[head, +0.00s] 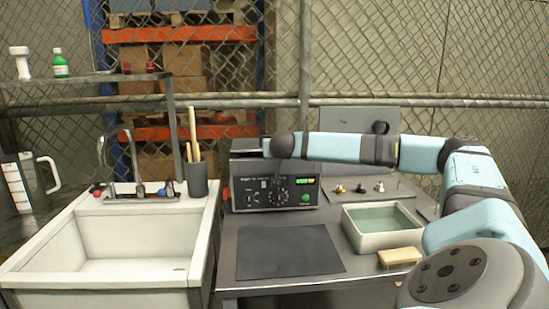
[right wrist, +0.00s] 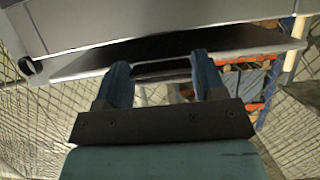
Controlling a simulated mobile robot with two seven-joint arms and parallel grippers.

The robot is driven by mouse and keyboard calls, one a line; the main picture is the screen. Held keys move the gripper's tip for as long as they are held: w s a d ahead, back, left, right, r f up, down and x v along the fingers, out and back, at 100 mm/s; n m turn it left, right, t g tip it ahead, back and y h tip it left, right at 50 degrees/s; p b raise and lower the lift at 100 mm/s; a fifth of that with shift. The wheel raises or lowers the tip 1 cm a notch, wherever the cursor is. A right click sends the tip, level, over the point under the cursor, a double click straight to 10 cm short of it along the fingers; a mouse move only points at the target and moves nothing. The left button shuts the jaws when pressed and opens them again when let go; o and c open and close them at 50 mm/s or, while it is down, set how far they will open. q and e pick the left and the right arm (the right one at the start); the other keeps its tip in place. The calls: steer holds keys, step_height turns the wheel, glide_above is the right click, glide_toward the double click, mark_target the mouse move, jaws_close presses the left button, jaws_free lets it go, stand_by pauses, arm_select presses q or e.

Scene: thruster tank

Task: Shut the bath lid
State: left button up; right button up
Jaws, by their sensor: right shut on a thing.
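The bath (head: 277,192) is a dark box with dials and green buttons on its front. It stands at the back left of the grey table in the head view. My right arm reaches in from the right across its top, and its wrist hides most of that top. In the right wrist view, the fingers of my right gripper (right wrist: 162,72) are closed about a dark bar, which looks like the lid's handle. A dark panel, seemingly the bath lid (right wrist: 238,39), runs behind the fingers. Its angle cannot be told. My left gripper is not in view.
A white sink (head: 130,235) stands at the left. A dark mat (head: 288,250) lies bare in front of the bath. To the right are a tub of greenish liquid (head: 382,240), a brush (head: 400,257) and a plate with small fittings (head: 350,200). A wire fence stands behind.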

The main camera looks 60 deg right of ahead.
steer(key=shift+d+f+b, duration=0.1)
steer(key=shift+f+b, duration=0.05)
steer(key=shift+b, duration=0.15)
steer(key=o, duration=1.3)
steer(key=shift+f, duration=0.1)
steer(key=v, duration=1.3)
steer(key=shift+s+a, duration=0.15)
steer(key=shift+a, duration=0.25)
